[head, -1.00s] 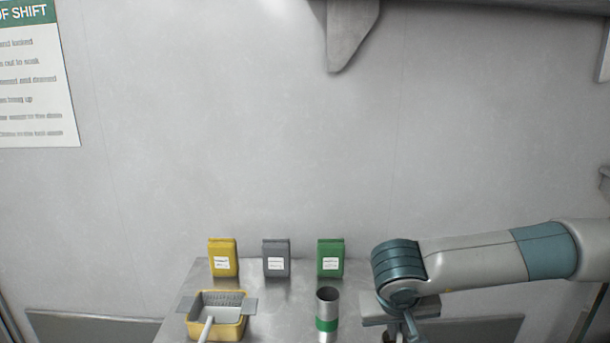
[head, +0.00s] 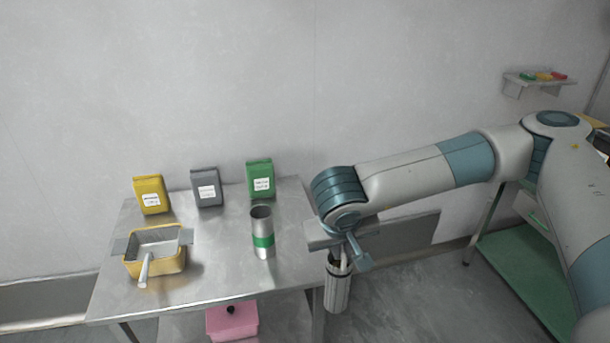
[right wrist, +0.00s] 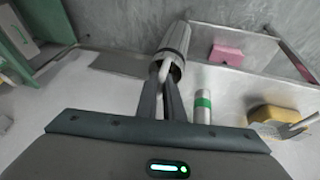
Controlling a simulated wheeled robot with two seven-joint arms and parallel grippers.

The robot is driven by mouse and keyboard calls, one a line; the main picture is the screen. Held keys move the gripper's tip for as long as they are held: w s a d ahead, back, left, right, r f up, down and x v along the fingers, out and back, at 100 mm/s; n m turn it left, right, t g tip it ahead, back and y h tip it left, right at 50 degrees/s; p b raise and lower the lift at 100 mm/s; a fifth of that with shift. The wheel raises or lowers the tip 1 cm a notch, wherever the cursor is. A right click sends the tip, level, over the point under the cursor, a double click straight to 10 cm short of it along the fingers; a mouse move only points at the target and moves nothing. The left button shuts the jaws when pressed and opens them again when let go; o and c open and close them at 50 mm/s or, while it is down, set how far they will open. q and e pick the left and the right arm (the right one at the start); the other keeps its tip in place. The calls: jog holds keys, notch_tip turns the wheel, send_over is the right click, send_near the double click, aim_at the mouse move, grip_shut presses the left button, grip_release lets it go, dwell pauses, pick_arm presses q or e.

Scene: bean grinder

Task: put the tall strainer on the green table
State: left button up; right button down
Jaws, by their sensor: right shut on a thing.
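The tall strainer (head: 337,292) is a metal cylinder with upright slots and an open top. It hangs upright below my right gripper (head: 347,255), just off the right edge of the steel table. My right gripper is shut on its rim or handle; which of these is hard to tell. The strainer also shows in the right wrist view (right wrist: 177,38), at the tips of the two fingers (right wrist: 166,80). A green surface (head: 515,268), which looks like part of the green table, shows at the lower right, partly hidden by my right arm. My left gripper is out of view.
The steel table (head: 215,280) holds a metal cylinder with a green band (head: 263,242), a yellow basin (head: 157,262), and yellow, grey and green bags (head: 260,180) at the back. A pink box (head: 232,322) sits below. Open floor (head: 420,285) lies between the steel table and the green surface.

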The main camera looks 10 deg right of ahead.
aim_at(343, 300)
jog(key=s+f, duration=0.1)
jog(key=f, duration=0.3)
jog(key=s+f, duration=0.1)
jog(key=f, duration=0.3)
jog(key=s+f, duration=0.1)
jog(key=f, duration=0.3)
jog(key=shift+s+f, duration=0.15)
jog(key=shift+s, duration=0.1)
